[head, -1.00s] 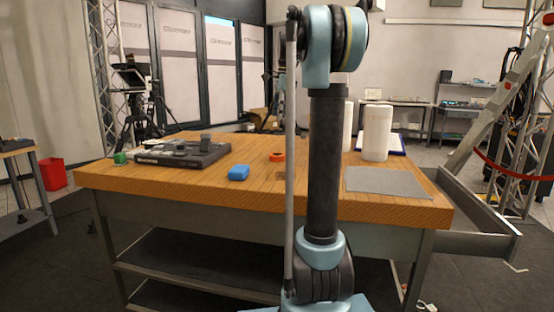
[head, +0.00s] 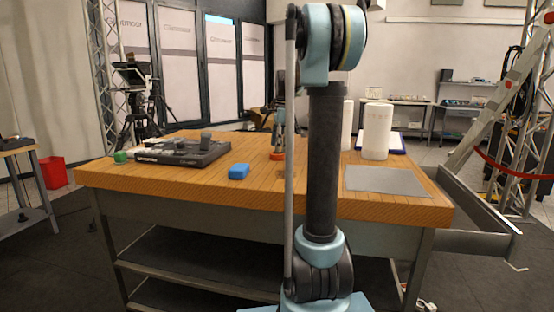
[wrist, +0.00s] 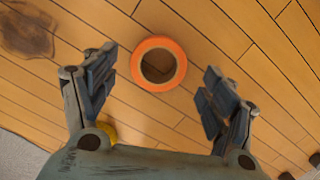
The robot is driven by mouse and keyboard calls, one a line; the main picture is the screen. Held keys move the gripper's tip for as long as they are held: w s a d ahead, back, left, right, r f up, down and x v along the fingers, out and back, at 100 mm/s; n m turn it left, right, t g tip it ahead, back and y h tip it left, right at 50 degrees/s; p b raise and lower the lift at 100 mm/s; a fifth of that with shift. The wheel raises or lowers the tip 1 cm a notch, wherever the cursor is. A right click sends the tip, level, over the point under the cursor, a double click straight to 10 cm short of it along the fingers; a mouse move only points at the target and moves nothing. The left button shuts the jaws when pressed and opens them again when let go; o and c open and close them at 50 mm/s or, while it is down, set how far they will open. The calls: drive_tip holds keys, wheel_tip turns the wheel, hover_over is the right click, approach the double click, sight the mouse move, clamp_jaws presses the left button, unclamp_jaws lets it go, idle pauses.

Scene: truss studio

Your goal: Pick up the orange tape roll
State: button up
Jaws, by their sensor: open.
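The orange tape roll (wrist: 136,66) lies flat on the wooden table top in the wrist view, its hole facing up. My gripper (wrist: 158,82) is open, with one finger on each side of the roll and clear gaps to both. The roll sits slightly toward the top of the picture from the line between the fingertips. In the head view the roll (head: 277,157) shows low beneath my gripper (head: 277,149), partly hidden by it. The exact height of the fingertips above the table is hard to tell.
A yellow thing (wrist: 108,132) is partly hidden by my gripper.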

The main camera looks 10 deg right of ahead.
drive_tip(key=shift+a+f, duration=0.15)
drive_tip(key=shift+f, duration=1.35)
drive_tip(key=c, duration=1.1)
drive_tip(key=shift+r, duration=0.1)
drive_tip(key=shift+c, duration=0.2)
